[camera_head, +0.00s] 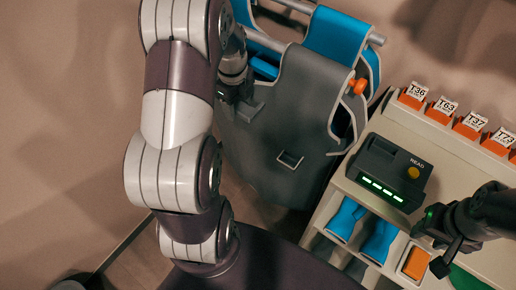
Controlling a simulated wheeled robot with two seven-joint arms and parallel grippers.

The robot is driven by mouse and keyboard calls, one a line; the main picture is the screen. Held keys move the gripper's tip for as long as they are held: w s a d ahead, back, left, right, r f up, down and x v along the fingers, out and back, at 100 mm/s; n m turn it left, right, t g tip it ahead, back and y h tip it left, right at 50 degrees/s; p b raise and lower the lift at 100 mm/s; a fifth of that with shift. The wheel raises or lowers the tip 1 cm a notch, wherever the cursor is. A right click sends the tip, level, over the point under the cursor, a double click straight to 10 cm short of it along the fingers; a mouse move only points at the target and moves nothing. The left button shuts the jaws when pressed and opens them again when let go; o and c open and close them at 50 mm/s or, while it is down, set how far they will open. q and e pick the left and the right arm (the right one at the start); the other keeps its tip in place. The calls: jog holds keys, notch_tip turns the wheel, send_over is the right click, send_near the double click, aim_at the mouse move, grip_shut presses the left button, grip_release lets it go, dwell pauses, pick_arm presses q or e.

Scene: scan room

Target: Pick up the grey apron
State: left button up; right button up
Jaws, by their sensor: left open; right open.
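The grey apron (290,125) hangs on a rack at the top middle. It has a light trim, a small square patch low on its front and an orange knob-like part at its right edge. My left gripper (247,108) is open at the apron's upper left side, close to it; I cannot tell whether it touches. My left arm covers what lies to the left of the apron. My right gripper (440,252) is open and apart from the apron, over the cart at the lower right.
A blue apron (336,36) hangs behind the grey one on metal rails (264,39). A beige cart (455,151) on the right bears a dark reader box (390,172) and orange tags (440,111). Blue items (378,240) and an orange block (416,263) lie in its lower compartments.

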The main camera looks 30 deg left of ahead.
pick_arm(q)
jog(key=shift+s+r, duration=0.15)
jog(key=shift+s, duration=0.1)
jog(key=c, duration=0.9)
grip_shut()
jog(key=shift+w, duration=0.2)
jog(key=shift+r, duration=0.1)
